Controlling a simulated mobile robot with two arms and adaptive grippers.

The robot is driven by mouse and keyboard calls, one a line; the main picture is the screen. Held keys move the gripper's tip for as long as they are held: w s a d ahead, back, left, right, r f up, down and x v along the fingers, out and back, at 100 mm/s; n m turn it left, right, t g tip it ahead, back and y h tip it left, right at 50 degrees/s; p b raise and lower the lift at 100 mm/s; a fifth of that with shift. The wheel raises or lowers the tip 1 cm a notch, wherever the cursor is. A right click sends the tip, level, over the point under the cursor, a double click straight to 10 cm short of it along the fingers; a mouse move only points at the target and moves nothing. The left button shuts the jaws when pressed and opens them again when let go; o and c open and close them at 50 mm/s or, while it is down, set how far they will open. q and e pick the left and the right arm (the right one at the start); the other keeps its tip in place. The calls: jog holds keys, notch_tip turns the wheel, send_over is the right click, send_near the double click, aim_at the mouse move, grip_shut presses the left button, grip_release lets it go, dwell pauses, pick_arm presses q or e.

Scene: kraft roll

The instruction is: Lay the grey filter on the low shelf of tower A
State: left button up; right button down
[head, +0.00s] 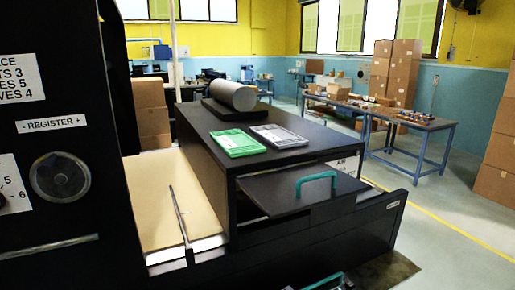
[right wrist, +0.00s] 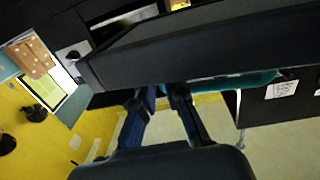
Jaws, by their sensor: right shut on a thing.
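A flat grey piece (head: 280,136), which looks like the grey filter, lies on the black cabinet top (head: 215,128), beside a flat green piece (head: 237,142). I cannot tell which structure is tower A, and its low shelf is not clearly visible. In the right wrist view my right gripper (right wrist: 163,92) is shut at a teal bar handle (right wrist: 235,82) under a dark panel (right wrist: 200,42); the exact contact is partly hidden. My left gripper is not in view.
A black panel (head: 285,190) with a teal handle (head: 316,178) sticks out of the cabinet front. A grey roll (head: 232,95) lies on the cabinet's rear. A dark knob panel (head: 60,178) stands left.

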jog(key=s+d+f+m+h, duration=0.1)
jog(key=d+f+m+h, duration=0.1)
jog(key=d, duration=0.3)
jog(key=s+d+f+m+t+h, duration=0.1)
jog(key=s+d+f+m+h, duration=0.1)
jog(key=d+f+h, duration=0.2)
jog(key=shift+s+d+f, duration=0.25)
jog(key=shift+d+f, duration=0.35)
jog(key=shift+d, duration=0.6)
jog(key=shift+a, duration=0.15)
